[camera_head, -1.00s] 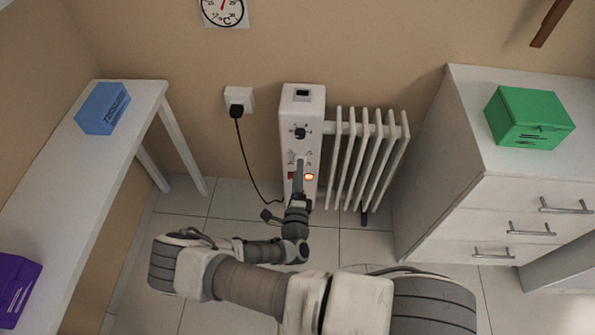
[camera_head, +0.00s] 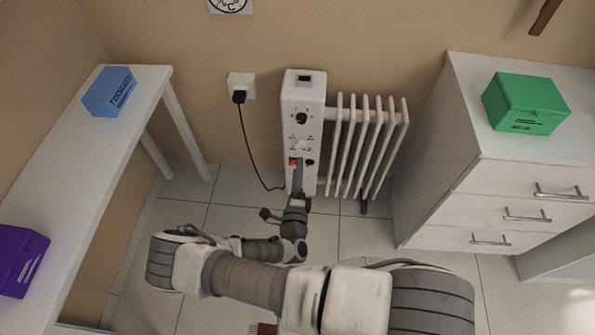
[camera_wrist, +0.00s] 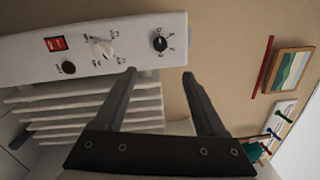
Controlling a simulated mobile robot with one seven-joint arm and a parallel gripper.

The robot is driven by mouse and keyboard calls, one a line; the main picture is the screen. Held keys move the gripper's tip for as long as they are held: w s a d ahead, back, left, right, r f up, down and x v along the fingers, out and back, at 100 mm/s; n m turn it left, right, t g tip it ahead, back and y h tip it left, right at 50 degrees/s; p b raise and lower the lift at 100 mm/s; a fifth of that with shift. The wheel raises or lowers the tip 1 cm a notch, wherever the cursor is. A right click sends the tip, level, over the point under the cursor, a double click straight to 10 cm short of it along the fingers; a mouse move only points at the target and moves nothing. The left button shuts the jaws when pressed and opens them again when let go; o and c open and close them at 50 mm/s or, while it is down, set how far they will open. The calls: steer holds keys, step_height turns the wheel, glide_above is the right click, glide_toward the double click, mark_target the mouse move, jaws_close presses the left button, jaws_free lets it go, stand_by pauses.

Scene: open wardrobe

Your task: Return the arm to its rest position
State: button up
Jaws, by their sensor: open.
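My gripper (camera_head: 298,178) is in front of the lower control panel of the white oil heater (camera_head: 303,88), seen from above in the head view. In the wrist view my gripper (camera_wrist: 159,75) has its two dark fingers spread apart with nothing between them. The heater panel there shows a red switch (camera_wrist: 54,44), a dark round lamp (camera_wrist: 68,67), a white knob (camera_wrist: 103,50) and a black knob (camera_wrist: 159,44). The fingertips look close to the panel; I cannot tell whether they touch it. My arm stretches across the lower part of the head view.
A white table (camera_head: 58,165) with a blue box (camera_head: 109,91) and purple box (camera_head: 20,260) stands left. A white drawer cabinet (camera_head: 430,165) with a green box (camera_head: 525,103) stands right. The heater's cord runs to a wall socket (camera_head: 241,86). Tiled floor is open around the heater.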

stand_by(0.3)
steer(key=s+d+r+m+g+h+p, duration=0.2)
steer(key=d+r+m+g+h, duration=0.25)
steer(key=r+m, duration=0.5)
steer(key=s+d+r+m+g+h+p, duration=0.1)
steer(key=d+r+m+g+h, duration=0.2)
steer(key=d+r+m+g, duration=0.5)
steer(key=s+d+r+m+g+h+p, duration=0.2)
steer(key=r+m+g+h, duration=0.2)
steer(key=r+m, duration=0.75)
steer(key=s+r+m+t+y+p, duration=0.1)
steer(key=s+r+m+y+p, duration=0.1)
steer(key=s+r+m+y, duration=0.2)
steer(key=s+r+m+t+y+p, duration=0.1)
steer(key=s+r+m+y, duration=0.3)
steer(key=r+m, duration=0.6)
steer(key=s+r+m+t+y+p, duration=0.1)
steer(key=s+r+m+y+p, duration=0.2)
steer(key=r, duration=0.7)
steer(key=s+a+m+y, duration=0.1)
steer(key=s+m+y, duration=0.1)
steer(key=s+m, duration=0.2)
steer(key=shift+s+r+m, duration=0.15)
steer(key=shift+r+m, duration=0.1)
steer(key=shift+m, duration=0.35)
